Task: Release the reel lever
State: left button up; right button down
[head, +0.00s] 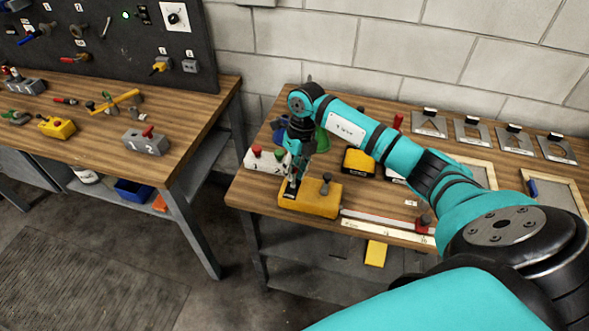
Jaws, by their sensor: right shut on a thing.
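The yellow reel body (322,206) lies near the front left of the right-hand workbench, with a dark upright knob (326,184) on its right part. My right gripper (292,184) points down at the left part of the reel body and is shut on a small part there, which looks like the reel lever. The fingers mostly hide that part, so I cannot tell its position. A thin red line (375,218) runs right from the reel body, along a pale strip (385,233), to a red block (423,225). My left gripper is not in view.
Several metal plates (472,134) lie along the wall. A second workbench (95,135) with tools stands at the left, across a gap.

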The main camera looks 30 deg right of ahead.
jog(key=shift+d, duration=0.15)
jog(key=shift+s+a+r+t+h+b, duration=0.15)
jog(key=shift+s+a+t+h+b, duration=0.1)
jog(key=shift+t+h+b, duration=0.5)
jog(key=t+h+b, duration=0.1)
jog(key=h+b, duration=0.1)
jog(key=b, duration=0.2)
jog(key=s+a+t+h+b, duration=0.1)
jog(key=t+b, duration=0.1)
jog(key=b, duration=0.2)
jog(key=a+t+h+b, duration=0.1)
jog(key=h+b, duration=0.1)
jog(key=b, duration=0.2)
jog(key=shift+s+a+f+t+h, duration=0.15)
jog(key=shift+s+f+t+h, duration=0.1)
jog(key=shift+s+h, duration=0.1)
jog(key=shift+s+r+t+h+b, duration=0.1)
jog(key=shift+r+t+h+b, duration=0.2)
jog(key=shift+b, duration=0.6)
jog(key=c, duration=1.3)
grip_release()
jog(key=shift+s, duration=0.1)
jog(key=shift+o, duration=0.3)
jog(key=shift+f, duration=0.1)
jog(key=shift+a, duration=0.1)
